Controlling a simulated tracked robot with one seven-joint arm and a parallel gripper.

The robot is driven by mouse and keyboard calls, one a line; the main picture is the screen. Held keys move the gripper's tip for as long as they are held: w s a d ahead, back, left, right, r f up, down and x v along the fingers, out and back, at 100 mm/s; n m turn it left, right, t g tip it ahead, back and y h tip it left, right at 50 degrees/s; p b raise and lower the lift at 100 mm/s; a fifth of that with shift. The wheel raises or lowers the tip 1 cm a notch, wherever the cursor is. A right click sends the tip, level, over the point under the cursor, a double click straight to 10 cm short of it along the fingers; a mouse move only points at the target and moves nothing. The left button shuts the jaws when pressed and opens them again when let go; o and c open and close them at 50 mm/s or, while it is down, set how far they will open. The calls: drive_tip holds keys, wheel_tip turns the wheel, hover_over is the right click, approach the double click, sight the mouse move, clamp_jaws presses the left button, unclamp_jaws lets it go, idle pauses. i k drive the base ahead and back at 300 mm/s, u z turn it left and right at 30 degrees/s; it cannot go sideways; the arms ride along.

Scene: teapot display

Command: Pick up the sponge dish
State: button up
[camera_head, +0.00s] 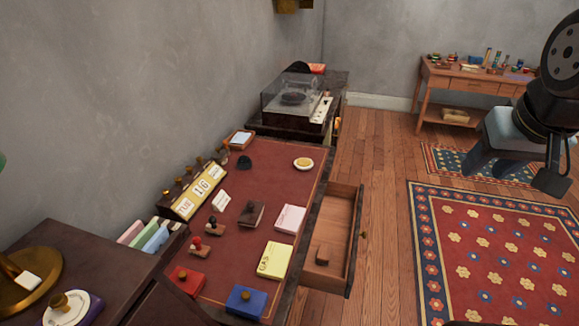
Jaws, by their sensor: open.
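The sponge dish (303,163) looks like a small round pale dish with a yellowish middle. It sits on the red top of the desk (262,165), near the desk's far right edge. Nothing covers it. My gripper (498,163) hangs at the upper right, above the floor and rugs, well to the right of the dish and apart from it. It is open, and I see nothing between its fingers.
An open drawer (343,225) juts from the desk's right side with a small brown block inside. A record player (295,100) stands behind the desk. Stamps, a yellow pad (274,261), a pink pad (290,219) and a calendar (199,189) crowd the desk. Floor between drawer and rug is clear.

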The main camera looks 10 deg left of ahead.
sight(303, 164)
drive_tip(key=u, duration=5.75)
drive_tip(key=k, duration=0.9)
drive_tip(key=z, duration=5.85)
